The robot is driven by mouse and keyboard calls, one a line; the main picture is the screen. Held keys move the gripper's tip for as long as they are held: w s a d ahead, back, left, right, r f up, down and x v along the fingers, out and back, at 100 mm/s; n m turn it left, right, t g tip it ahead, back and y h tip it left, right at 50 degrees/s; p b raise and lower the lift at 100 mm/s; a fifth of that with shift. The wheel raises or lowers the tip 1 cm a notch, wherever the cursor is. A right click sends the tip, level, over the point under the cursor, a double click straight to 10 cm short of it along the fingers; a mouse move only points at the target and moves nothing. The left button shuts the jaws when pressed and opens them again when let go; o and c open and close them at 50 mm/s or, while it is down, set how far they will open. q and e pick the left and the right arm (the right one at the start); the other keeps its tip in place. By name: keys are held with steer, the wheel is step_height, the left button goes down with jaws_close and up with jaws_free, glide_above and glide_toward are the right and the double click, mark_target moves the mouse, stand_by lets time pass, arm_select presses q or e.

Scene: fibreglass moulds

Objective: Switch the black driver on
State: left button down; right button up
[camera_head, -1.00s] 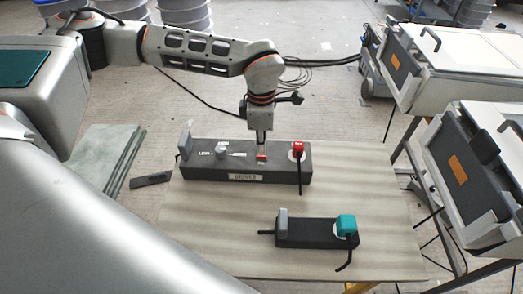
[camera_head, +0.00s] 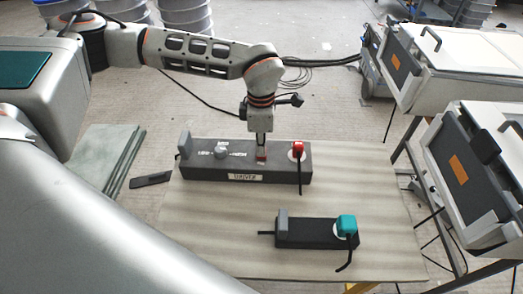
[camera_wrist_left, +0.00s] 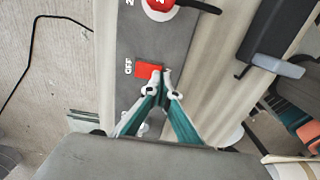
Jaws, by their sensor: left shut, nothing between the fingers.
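A long dark box (camera_head: 215,172), with a pale label on its front, lies along the back of the board. The box (camera_wrist_left: 130,35) runs up the middle of the left wrist view. Its red switch (camera_wrist_left: 148,71) has white lettering beside it that seems to read OFF. My left gripper (camera_head: 261,157) points down over the box at the switch. In the wrist view its shut, empty fingertips (camera_wrist_left: 160,82) are at the switch's edge; I cannot tell whether they press it. My right gripper is not in view.
A red plug (camera_head: 298,147) with a black cable stands right of the switch. A grey lever (camera_head: 185,144) and a knob (camera_head: 221,152) are to the left. A smaller black box (camera_head: 305,234) with a teal plug (camera_head: 346,224) lies in front. The board (camera_head: 220,225) is otherwise clear.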

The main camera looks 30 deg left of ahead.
mark_target(261, 160)
arm_select(q)
steer(key=shift+f, duration=0.75)
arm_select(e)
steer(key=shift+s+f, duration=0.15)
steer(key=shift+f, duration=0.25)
arm_select(q)
steer(key=shift+r, duration=0.1)
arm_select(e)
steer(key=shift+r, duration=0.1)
arm_select(q)
steer(key=shift+r+p, duration=1.3)
steer(key=shift+r, duration=0.55)
steer(key=shift+r+p, duration=1.25)
steer(key=shift+r, duration=0.35)
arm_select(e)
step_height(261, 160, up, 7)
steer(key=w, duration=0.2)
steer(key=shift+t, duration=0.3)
arm_select(q)
steer(key=shift+f, duration=0.1)
